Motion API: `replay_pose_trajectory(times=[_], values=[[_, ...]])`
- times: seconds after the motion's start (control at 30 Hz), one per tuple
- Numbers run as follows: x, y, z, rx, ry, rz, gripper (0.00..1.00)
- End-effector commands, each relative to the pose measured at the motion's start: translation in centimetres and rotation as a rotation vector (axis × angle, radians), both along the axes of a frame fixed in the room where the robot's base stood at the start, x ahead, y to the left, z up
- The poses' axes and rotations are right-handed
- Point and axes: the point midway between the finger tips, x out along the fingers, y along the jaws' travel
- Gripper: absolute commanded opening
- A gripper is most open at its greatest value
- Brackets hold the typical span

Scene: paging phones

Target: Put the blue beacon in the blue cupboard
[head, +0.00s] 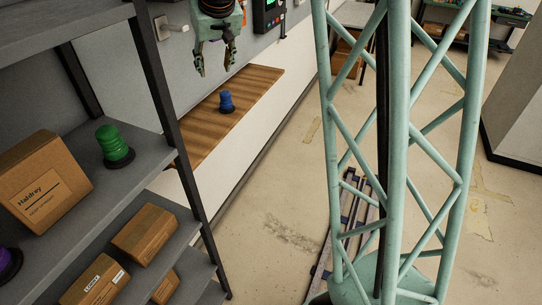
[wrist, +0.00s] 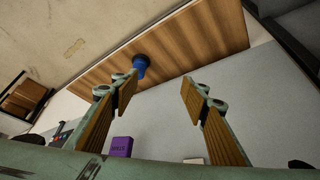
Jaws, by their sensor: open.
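The blue beacon (head: 227,103) stands upright on a wooden wall shelf (head: 255,84). My gripper (head: 214,70) is open and empty, with its fingers pointing down, above and a little to the left of the beacon in the head view. In the wrist view the blue beacon (wrist: 141,65) shows beyond the tip of the left finger, not between the fingers of my gripper (wrist: 160,82). It looks apart from both fingers. I cannot make out a blue cupboard in either view.
A grey rack at the left holds a green beacon (head: 114,146), a purple beacon (head: 9,262) partly cut off, and several cardboard boxes (head: 44,181). A purple box (wrist: 121,147) is on the wall. A dark device (head: 268,14) hangs above the wooden shelf. The floor beside the shelf is clear.

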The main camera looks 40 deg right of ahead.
Motion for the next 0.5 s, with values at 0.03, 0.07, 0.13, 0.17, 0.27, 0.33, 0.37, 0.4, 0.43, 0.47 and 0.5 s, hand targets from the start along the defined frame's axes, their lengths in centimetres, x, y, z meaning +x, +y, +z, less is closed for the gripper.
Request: replay_pose_trajectory(times=[0.03, 0.07, 0.13, 0.17, 0.27, 0.33, 0.37, 0.4, 0.43, 0.47, 0.5], values=[[-1.1, 0.6, 0.8, 0.0, 0.003, 0.004, 0.41], [-1.6, 0.9, 1.2, 0.0, 0.004, 0.007, 0.41], [-2.9, 1.6, 2.0, 0.001, 0.008, 0.013, 0.41], [-3.6, 1.9, 2.3, 0.002, 0.011, 0.015, 0.41], [-5.5, 2.9, 3.5, 0.003, 0.017, 0.024, 0.41], [-6.9, 3.6, 4.2, 0.004, 0.023, 0.03, 0.41], [-7.5, 3.9, 4.5, 0.005, 0.024, 0.032, 0.41], [-8.3, 4.2, 4.9, 0.005, 0.025, 0.035, 0.41], [-9.0, 4.5, 5.1, 0.005, 0.028, 0.038, 0.41], [-9.6, 4.8, 5.4, 0.006, 0.031, 0.04, 0.41], [-10.4, 5.1, 5.8, 0.006, 0.033, 0.044, 0.41]])
